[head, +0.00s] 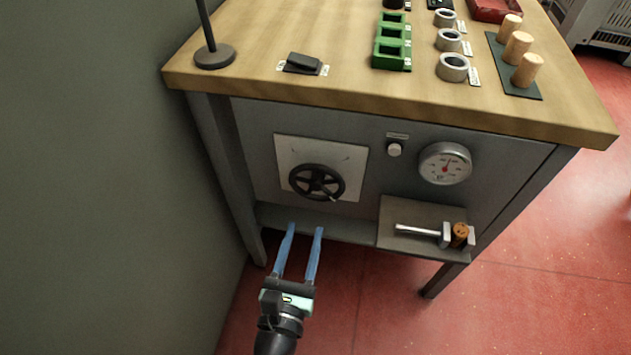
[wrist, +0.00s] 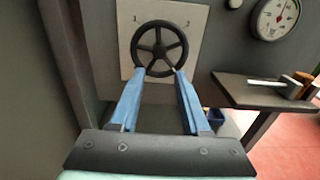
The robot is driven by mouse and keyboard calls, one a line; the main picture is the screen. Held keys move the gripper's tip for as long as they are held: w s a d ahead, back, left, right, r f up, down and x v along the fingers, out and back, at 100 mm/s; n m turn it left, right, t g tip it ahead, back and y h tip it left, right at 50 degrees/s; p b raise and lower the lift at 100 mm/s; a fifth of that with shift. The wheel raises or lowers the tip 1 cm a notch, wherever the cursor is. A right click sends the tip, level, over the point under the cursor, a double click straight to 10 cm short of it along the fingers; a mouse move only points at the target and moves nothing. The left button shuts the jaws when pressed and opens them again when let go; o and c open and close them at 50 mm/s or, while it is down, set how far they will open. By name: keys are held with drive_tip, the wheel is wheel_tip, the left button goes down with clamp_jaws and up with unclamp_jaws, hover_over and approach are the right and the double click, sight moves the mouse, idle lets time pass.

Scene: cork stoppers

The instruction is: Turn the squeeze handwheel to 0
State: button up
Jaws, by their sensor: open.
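The squeeze handwheel (head: 317,183) is a black spoked wheel on a pale plate (head: 348,157) on the front of the bench. A small light handle shows at its lower right rim in the head view. In the wrist view the handwheel (wrist: 159,48) is at the upper middle, with faint marks on the plate around it. My gripper (head: 305,228) is open and empty, with two blue fingers. It is below and in front of the wheel, and in the wrist view its fingertips (wrist: 157,71) overlap the wheel's lower rim. I cannot tell whether they touch it.
A round gauge (head: 445,163) and a small knob (head: 394,149) are right of the wheel. A small shelf (head: 400,212) holds a clamp (head: 418,231) and a cork (head: 459,234) at lower right. The wooden top (head: 350,90) overhangs above. A grey wall is at left.

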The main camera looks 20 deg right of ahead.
sight(316, 188)
drive_tip(key=b+x, duration=0.1)
drive_tip(key=x, duration=1)
drive_tip(key=shift+w+d+r, duration=0.1)
drive_tip(key=shift+w+d, duration=0.05)
drive_tip(key=shift+d, duration=0.05)
clamp_jaws()
